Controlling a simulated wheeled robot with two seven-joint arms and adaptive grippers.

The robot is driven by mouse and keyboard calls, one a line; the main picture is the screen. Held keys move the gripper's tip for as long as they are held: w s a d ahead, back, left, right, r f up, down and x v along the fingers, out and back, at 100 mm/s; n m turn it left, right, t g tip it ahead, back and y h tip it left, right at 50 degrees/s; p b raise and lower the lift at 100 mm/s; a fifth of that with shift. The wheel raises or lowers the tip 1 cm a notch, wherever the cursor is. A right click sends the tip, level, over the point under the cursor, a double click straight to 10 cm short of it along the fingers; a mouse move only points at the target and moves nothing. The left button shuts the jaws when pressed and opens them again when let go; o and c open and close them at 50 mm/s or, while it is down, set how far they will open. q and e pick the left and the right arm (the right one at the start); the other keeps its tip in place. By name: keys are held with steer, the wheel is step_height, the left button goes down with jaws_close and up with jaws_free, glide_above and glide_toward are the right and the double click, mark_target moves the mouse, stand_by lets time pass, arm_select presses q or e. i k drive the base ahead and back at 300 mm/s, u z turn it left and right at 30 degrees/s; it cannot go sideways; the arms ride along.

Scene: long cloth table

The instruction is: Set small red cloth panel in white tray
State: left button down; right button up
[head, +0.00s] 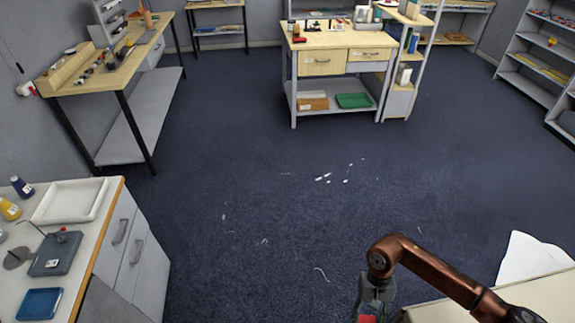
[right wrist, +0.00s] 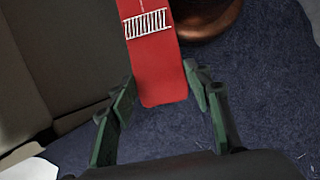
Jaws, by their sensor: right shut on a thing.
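A red cloth panel (right wrist: 160,70) with a white striped patch lies between the fingers of my right gripper (right wrist: 163,88), which is shut on it. In the head view my right gripper (head: 371,304) is at the bottom edge, right of centre, with a bit of red below it; the rest is cut off. A shallow white tray (head: 98,207) sits on the counter at the left, far from my right gripper. My left gripper is not in view.
On the left counter (head: 107,232) are a grey box (head: 55,254), a blue tray (head: 40,304) and yellow and dark bottles. A pale table edge and white cloth (head: 530,256) are at lower right. Open dark carpet with white scraps (head: 322,177) lies between.

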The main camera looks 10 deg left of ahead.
mark_target(74, 203)
steer(key=u, duration=0.25)
steer(key=i, duration=1.55)
steer(key=u, duration=1.45)
steer(key=i, duration=0.9)
steer(key=u, duration=0.95)
